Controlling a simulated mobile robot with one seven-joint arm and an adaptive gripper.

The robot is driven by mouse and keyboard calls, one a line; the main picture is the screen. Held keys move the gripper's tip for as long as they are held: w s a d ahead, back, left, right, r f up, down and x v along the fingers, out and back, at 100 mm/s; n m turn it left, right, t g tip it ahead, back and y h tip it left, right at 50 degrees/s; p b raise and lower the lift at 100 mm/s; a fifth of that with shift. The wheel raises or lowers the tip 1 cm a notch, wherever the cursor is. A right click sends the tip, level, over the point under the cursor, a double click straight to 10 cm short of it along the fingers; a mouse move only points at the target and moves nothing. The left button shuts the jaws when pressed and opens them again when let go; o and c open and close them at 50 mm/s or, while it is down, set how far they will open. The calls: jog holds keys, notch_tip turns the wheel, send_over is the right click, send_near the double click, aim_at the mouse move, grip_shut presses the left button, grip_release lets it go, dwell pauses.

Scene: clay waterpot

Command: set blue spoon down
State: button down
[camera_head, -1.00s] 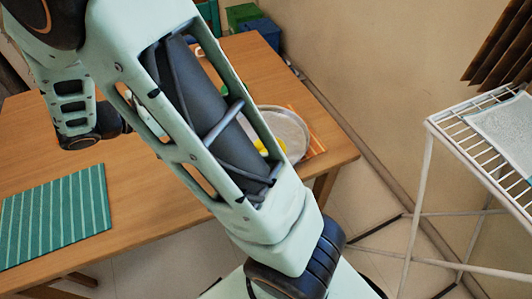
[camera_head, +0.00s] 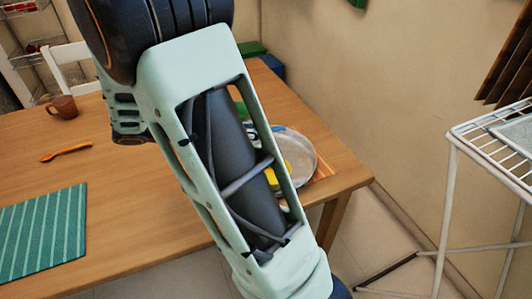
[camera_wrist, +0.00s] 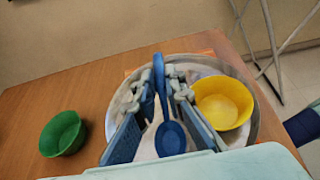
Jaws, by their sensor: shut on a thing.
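The blue spoon (camera_wrist: 171,138) is in the wrist view, its handle running up between the fingers of my gripper (camera_wrist: 160,88) and its bowl end nearest the camera. My gripper is shut on the spoon. Both are in front of a round grey metal tray (camera_wrist: 112,118); whether the spoon touches it I cannot tell. A yellow bowl (camera_wrist: 222,103) stands on the tray right of the fingers.
A green bowl (camera_wrist: 63,134) stands on the wooden table left of the tray. A white drying rack (camera_head: 450,190) stands at the right.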

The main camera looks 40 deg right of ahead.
jog(key=d+f, duration=0.1)
jog(key=f, duration=0.1)
jog(key=w+d+f+b, duration=0.1)
jog(key=d+f, duration=0.1)
jog(key=shift+d+f, duration=0.2)
jog(key=shift+f, duration=0.2)
jog(key=shift+w+d+f+b, duration=0.15)
jog(key=shift+f+b, duration=0.25)
jog(key=shift+f, duration=0.5)
jog(key=shift+s+d+f+b, duration=0.1)
jog(key=shift+f+b, duration=0.25)
jog(key=shift+f, duration=0.5)
jog(key=shift+f, duration=0.3)
jog(key=c, duration=2)
grip_release()
jog(key=shift+f, duration=0.1)
jog(key=shift+w+a+r, duration=0.1)
jog(key=shift+a+r, duration=0.15)
jog(key=shift+r, duration=0.2)
jog(key=p+v, duration=0.3)
jog(key=v, duration=0.8)
jog(key=shift+a+r, duration=0.2)
jog(key=shift+a, duration=0.1)
